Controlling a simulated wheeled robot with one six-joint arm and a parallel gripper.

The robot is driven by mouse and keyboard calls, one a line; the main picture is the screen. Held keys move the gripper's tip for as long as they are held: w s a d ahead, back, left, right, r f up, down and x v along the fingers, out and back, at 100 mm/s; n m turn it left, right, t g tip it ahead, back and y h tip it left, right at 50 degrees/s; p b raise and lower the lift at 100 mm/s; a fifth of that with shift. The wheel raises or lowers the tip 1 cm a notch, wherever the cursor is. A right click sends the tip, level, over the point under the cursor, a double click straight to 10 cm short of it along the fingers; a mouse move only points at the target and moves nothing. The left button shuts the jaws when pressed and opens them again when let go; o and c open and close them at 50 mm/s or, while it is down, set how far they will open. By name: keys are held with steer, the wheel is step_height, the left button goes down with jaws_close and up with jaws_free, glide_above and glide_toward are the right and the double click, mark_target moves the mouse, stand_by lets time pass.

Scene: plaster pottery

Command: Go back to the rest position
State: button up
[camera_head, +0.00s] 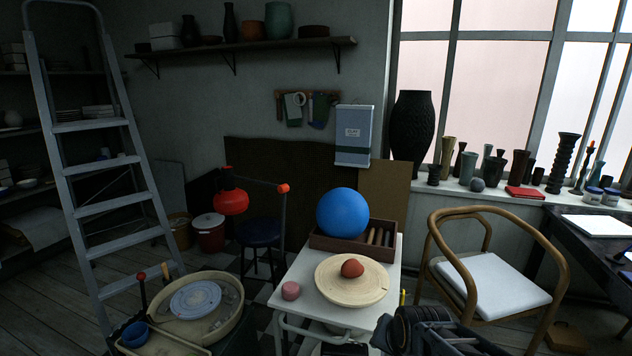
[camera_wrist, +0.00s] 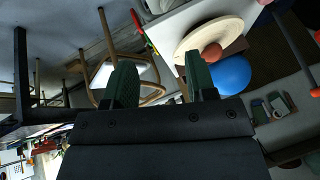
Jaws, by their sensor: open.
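My gripper (camera_wrist: 160,78) shows in the wrist view with its two dark green fingers spread apart and nothing between them. In the head view my dark wrist and gripper (camera_head: 440,335) are at the bottom, in front of the white table's right front corner and the wooden chair. The fingertips are hard to make out there. The white table (camera_head: 293,268) holds a round cream disc (camera_head: 335,290) with a reddish ball (camera_head: 352,268) on it. The gripper is apart from these things in the wrist view, where the ball (camera_wrist: 212,53) and disc lie beyond the right finger.
A pottery wheel (camera_head: 195,300) and a stepladder (camera_head: 100,185) are left.

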steer(key=s+d+r+n+g+p, duration=0.1)
steer(key=s+r+n+p, duration=0.3)
steer(key=s+r, duration=0.4)
steer(key=shift+s+r+n+g, duration=0.3)
steer(key=shift+n+g, duration=0.3)
steer(key=shift+n, duration=0.2)
